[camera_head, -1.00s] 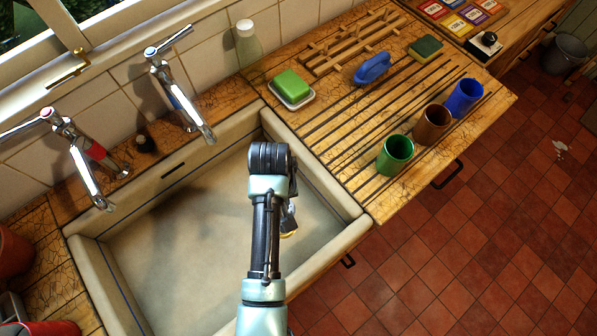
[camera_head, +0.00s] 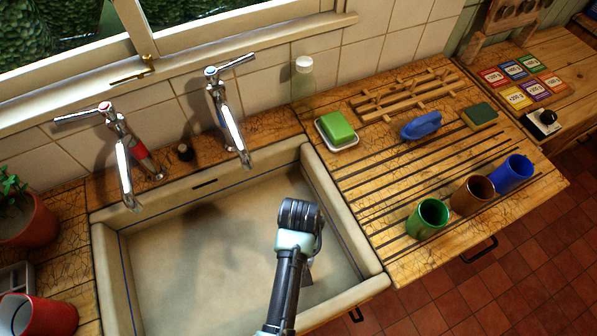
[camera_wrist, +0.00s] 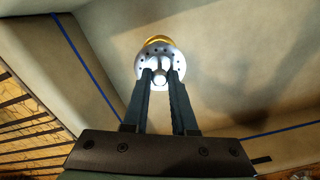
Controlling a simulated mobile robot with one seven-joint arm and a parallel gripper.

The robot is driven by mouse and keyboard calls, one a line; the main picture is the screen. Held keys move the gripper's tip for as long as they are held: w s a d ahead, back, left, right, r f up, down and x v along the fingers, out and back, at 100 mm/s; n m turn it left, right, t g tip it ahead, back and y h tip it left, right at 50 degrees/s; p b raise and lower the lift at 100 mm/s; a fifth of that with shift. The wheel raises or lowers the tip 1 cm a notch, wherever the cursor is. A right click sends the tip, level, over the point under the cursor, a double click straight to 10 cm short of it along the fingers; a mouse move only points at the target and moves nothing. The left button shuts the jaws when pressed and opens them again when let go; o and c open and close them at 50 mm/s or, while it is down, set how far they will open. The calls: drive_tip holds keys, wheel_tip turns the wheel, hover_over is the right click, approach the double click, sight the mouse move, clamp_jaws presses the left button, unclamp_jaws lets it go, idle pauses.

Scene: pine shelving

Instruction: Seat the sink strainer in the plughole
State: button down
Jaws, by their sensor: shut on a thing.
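The sink strainer (camera_wrist: 155,56) is a silver, perforated disc with a small knob, seen in the wrist view beyond my fingertips. My gripper (camera_wrist: 161,76) is shut on its knob. A golden crescent (camera_wrist: 158,39) shows past the strainer's far edge; I cannot tell whether it is part of the strainer or the plughole's rim. In the head view my wrist hangs over the right part of the pale sink (camera_head: 200,262) and hides most of the gripper and the strainer. I cannot make out the plughole for certain in either view.
Two chrome taps (camera_head: 228,115) (camera_head: 122,160) reach over the sink's back edge. Green soap (camera_head: 338,127), a blue brush (camera_head: 420,125), a sponge (camera_head: 479,116) and green (camera_head: 428,218), brown (camera_head: 472,195) and blue (camera_head: 512,173) cups stand on the right drainboard. The sink's left floor is clear.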

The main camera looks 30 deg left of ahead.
drive_tip(key=shift+f+b, duration=1.45)
drive_tip(key=shift+f, duration=0.95)
drive_tip(key=shift+p, duration=0.7)
drive_tip(key=shift+f+b, duration=1.05)
drive_tip(key=shift+f, duration=0.4)
drive_tip(key=c, duration=0.6)
unclamp_jaws()
drive_tip(key=shift+c, duration=0.2)
drive_tip(key=shift+r, duration=0.1)
wheel_tip(320, 180, up, 13)
drive_tip(key=shift+f, duration=0.1)
drive_tip(key=shift+w, duration=0.1)
